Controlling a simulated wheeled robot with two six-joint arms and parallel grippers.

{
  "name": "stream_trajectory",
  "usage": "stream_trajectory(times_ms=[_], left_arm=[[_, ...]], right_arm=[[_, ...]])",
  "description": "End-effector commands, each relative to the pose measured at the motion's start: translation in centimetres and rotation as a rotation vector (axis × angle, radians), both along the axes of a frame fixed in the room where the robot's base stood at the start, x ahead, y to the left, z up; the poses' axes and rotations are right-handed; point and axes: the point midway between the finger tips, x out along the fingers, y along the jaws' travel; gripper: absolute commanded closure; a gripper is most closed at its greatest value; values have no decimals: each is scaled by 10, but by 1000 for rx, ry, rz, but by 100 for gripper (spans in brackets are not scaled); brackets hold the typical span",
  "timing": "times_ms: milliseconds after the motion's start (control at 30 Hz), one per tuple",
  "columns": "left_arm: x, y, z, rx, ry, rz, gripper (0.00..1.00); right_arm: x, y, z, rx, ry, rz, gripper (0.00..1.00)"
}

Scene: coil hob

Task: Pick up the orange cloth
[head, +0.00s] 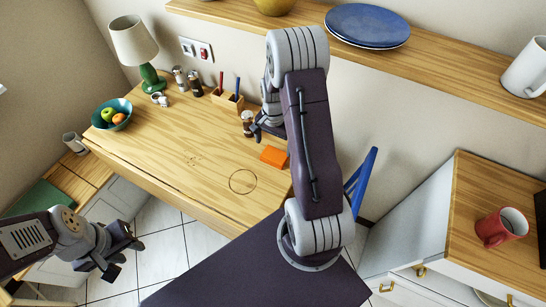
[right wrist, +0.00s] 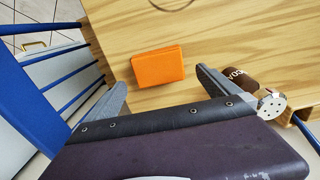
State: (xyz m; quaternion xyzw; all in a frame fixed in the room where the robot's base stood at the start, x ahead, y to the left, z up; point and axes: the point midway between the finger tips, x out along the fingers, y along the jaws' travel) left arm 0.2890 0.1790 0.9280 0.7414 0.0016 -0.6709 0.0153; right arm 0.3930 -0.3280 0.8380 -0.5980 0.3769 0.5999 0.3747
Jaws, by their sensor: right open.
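The orange cloth (head: 274,156) is a small folded block lying flat on the wooden table, near its right end. In the right wrist view the cloth (right wrist: 158,67) lies ahead of the fingers, between their lines. My right gripper (right wrist: 161,82) is open and empty, with one finger on each side of the view; I cannot tell its height above the table. In the head view my right gripper (head: 258,132) is partly hidden by my arm, behind and left of the cloth. My left gripper (head: 124,256) is open and empty at the lower left, well away from the cloth.
A brown shaker (right wrist: 240,79) with a pale perforated lid is close to the right finger. A pen holder (head: 227,99), shakers, a lamp (head: 137,50) and a fruit bowl (head: 111,114) stand along the back and left. A blue chair (head: 361,178) is beside the table's right end.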

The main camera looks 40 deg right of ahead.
Motion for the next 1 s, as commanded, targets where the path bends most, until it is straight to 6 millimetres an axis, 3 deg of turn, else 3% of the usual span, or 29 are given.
stream_trajectory(times_ms=[167, 433, 700, 900, 1000], left_arm=[[0, 0, 0, 0, 0, 0, 64], [0, 0, -2, 0, 0, 0, 64], [0, 0, -2, 0, 0, 0, 64], [0, 0, -2, 0, 0, 0, 64], [0, 0, -2, 0, 0, 0, 64]], right_arm=[[0, 0, -8, 0, 1, 0, 0], [-1, 1, -52, 1, 2, 0, 0], [0, 1, -57, 0, -1, 0, 0], [0, 1, -56, -1, 0, 0, 54], [0, 1, -56, 0, -1, 0, 54]])
